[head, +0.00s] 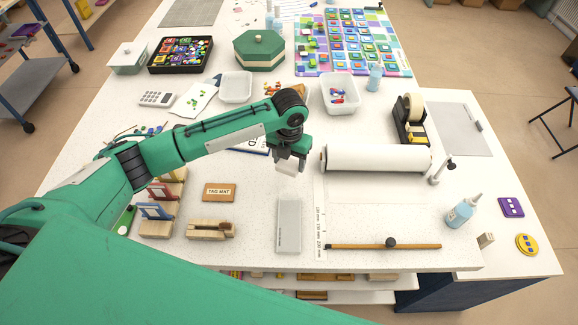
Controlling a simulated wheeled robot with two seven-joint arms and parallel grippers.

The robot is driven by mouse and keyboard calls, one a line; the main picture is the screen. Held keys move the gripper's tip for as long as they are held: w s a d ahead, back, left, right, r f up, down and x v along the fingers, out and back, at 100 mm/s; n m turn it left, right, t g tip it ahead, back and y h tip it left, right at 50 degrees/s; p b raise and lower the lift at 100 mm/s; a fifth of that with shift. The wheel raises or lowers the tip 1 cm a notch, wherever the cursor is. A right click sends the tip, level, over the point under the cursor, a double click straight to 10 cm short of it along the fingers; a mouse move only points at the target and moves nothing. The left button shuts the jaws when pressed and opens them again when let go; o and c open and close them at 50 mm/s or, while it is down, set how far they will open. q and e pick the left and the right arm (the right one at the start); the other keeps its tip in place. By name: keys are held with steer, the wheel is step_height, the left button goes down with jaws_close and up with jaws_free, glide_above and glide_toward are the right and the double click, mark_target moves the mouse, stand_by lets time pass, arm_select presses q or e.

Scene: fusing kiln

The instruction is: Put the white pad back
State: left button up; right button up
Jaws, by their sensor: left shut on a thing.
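My right gripper is not in view.
The white roll (376,158) lies right of the gripper. A wooden rod with a dark knob (390,243) lies near the front edge. A glue bottle (463,211) stands right.

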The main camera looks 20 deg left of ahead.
mark_target(289, 170)
arm_select(q)
step_height(289, 170, down, 4)
steer(key=shift+f+p, duration=0.25)
steer(key=shift+p, duration=0.35)
steer(key=shift+f, duration=0.1)
steer(key=shift+f, duration=0.15)
steer(key=o, duration=0.9)
steer(key=shift+o, duration=0.2)
step_height(289, 170, up, 11)
steer(key=b, duration=0.3)
steer(key=shift+r, duration=0.7)
